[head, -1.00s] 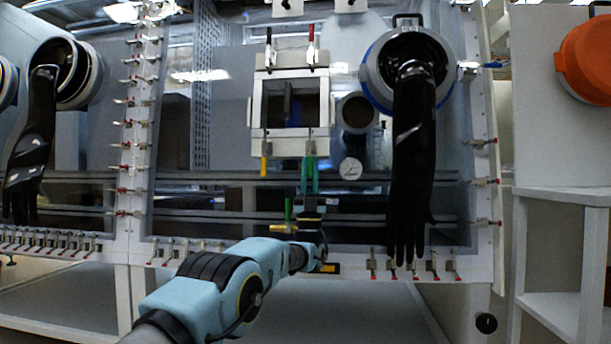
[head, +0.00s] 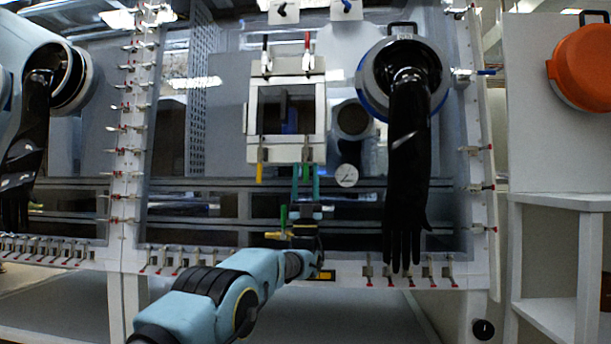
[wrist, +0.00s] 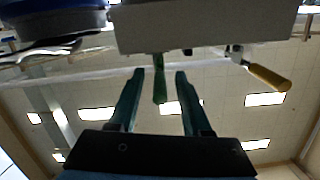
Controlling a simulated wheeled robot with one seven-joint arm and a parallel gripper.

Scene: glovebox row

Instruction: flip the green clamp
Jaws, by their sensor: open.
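The green clamp (head: 307,173) hangs handle-down at the lower right of the square white-framed door. In the wrist view its green handle (wrist: 159,88) points down from the pale door frame's edge. My gripper (head: 305,170) is just below the door with its two teal fingers pointing up. In the wrist view the open fingers (wrist: 160,74) stand on either side of the green handle, with a visible gap on both sides. Nothing is held. In the head view the fingers partly crowd the handle.
A yellow-handled clamp (head: 260,173) hangs at the door's lower left; it also shows in the wrist view (wrist: 268,77). Black (head: 265,42) and red (head: 307,41) handles stand up at the top. A black glove (head: 408,170) hangs right of my gripper, near a round gauge (head: 346,175).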

